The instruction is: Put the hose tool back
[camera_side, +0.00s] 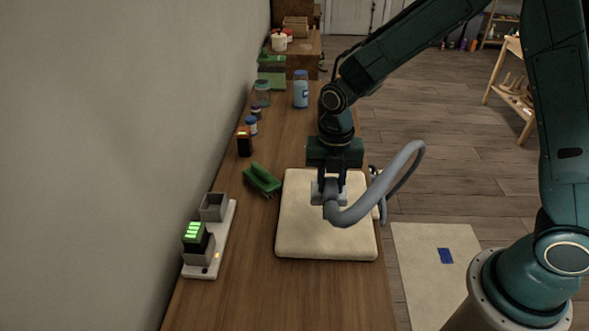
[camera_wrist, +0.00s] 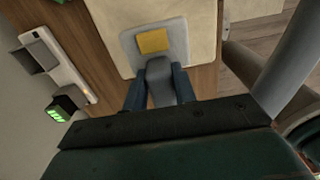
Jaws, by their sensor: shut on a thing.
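The hose tool has a grey handle and a flat light-grey head with a yellow patch (camera_wrist: 153,41). Its thick grey hose (camera_side: 362,208) bends out to the right and loops up and back down by the bench edge. My gripper (camera_side: 332,188) points down over the cream pad (camera_side: 300,238) and is shut on the tool. In the wrist view my gripper (camera_wrist: 160,92) has a dark finger on each side of the grey handle. The head is over the cream pad; I cannot tell whether it touches it. My gripper hides part of the tool in the side view.
A white charger strip with a lit green battery (camera_side: 194,236) and an empty grey cup (camera_side: 213,206) lies by the wall at left. A green brush-like block (camera_side: 262,180) sits left of the pad. Jars and a blue bottle (camera_side: 300,90) stand farther back. The near bench is clear.

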